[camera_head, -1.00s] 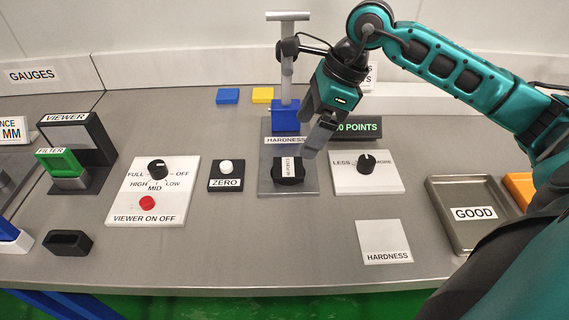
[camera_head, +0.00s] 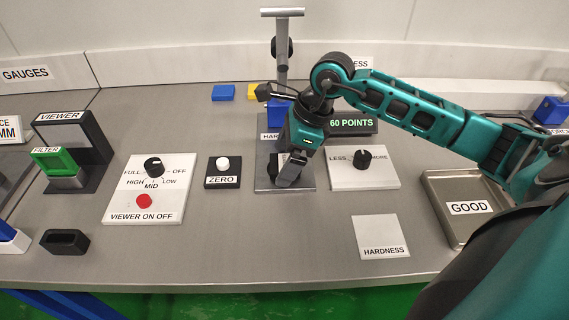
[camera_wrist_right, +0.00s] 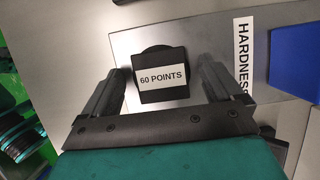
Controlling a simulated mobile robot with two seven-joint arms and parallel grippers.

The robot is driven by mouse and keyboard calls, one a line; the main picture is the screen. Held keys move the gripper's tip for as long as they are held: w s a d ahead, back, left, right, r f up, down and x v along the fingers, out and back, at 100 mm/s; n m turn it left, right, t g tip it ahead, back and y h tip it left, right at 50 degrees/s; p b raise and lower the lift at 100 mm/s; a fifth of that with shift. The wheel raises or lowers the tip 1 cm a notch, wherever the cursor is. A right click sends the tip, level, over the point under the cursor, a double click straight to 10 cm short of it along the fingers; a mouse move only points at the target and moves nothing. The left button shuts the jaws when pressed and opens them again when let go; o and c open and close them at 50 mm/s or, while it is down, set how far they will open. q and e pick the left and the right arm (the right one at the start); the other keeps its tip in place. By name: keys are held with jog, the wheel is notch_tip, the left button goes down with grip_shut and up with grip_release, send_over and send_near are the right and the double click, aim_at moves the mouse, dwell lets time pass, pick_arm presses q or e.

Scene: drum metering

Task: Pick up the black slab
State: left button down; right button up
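The black slab (camera_wrist_right: 162,76) carries a white label reading 60 POINTS and sits over a round dark piece on the grey plate of the hardness stand (camera_head: 268,182). My right gripper (camera_head: 290,182) is down over that plate, its fingers hiding most of the slab in the head view. In the right wrist view my right gripper (camera_wrist_right: 164,80) is open, with one finger on each side of the slab. Gaps show between the fingers and the slab. My left gripper is not in view.
The stand's post (camera_head: 282,45) rises behind my right gripper. The LESS/MORE dial panel (camera_head: 380,182) is close on the right, and the ZERO button box (camera_head: 222,180) on the left. A grey GOOD tray (camera_head: 436,205) and a white HARDNESS card (camera_head: 381,230) lie further right.

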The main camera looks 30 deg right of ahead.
jog(key=c, duration=1.2)
jog(key=shift+r, duration=0.15)
